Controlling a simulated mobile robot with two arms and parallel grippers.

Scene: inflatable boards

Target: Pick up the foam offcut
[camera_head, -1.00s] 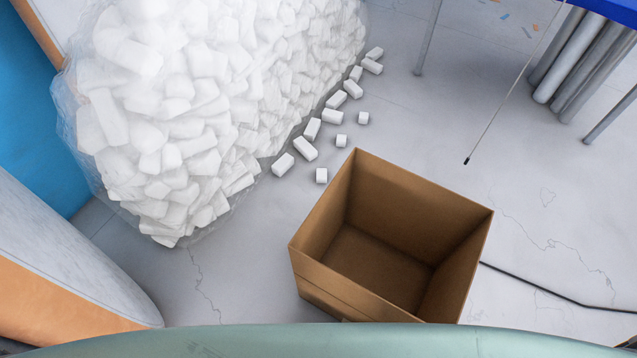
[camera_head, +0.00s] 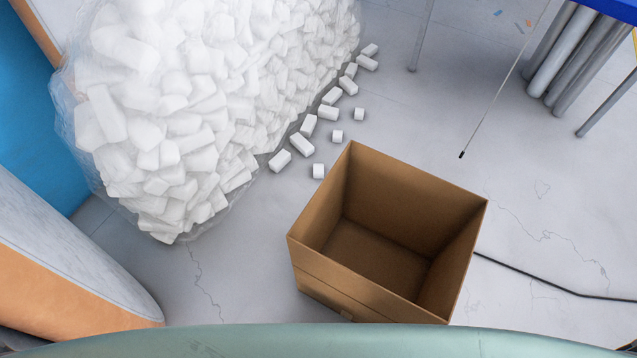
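Several white foam offcuts lie loose on the grey floor beside a big clear bag of white foam pieces (camera_head: 180,110). The nearest ones are a block (camera_head: 279,160), a longer block (camera_head: 302,145) and a small cube (camera_head: 318,171). Others trail up and to the right along the bag's edge, up to a block (camera_head: 367,62). I cannot tell which single offcut is meant. Neither of my grippers shows in the head view.
An open, empty-looking cardboard box (camera_head: 335,285) stands in the middle, right of the offcuts. A black cable (camera_head: 540,281) runs from behind it to the right. Grey tubes (camera_head: 575,55) stand at upper right. A pale green curved edge (camera_head: 320,341) spans the bottom.

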